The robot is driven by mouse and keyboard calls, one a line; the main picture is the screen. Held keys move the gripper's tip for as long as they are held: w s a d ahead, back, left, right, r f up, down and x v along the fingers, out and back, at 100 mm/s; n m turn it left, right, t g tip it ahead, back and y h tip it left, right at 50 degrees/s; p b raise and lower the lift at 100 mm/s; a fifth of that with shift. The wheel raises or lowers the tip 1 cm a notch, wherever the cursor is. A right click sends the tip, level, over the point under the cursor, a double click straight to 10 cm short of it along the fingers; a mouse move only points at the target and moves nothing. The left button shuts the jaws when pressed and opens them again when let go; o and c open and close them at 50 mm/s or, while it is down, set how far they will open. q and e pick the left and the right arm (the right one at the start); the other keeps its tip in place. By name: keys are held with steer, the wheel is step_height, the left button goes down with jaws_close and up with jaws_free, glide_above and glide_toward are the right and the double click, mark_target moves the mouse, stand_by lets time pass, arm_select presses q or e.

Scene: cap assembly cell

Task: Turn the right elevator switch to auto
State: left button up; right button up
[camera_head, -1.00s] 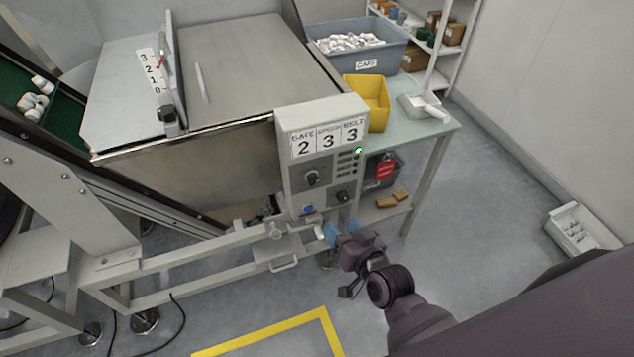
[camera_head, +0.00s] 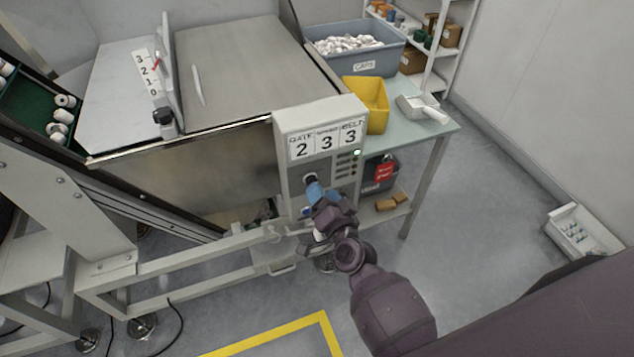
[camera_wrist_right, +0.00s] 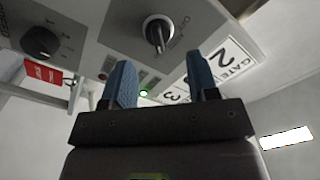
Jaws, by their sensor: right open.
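The control panel (camera_head: 318,118) has a black selector switch (camera_head: 310,178) at its middle left. A second black knob (camera_wrist_right: 38,42) with a scale is off to the side. My left gripper is out of view.
The panel's signs read 2, 3 and 3, and a green lamp (camera_head: 357,153) is lit. A red tag (camera_head: 384,167) hangs right of the panel. A yellow bin (camera_head: 368,103) stands on the bench behind. A frame rail (camera_head: 180,262) runs below left.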

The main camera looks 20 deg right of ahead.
steer(key=shift+w, duration=2)
steer(key=c, duration=0.9)
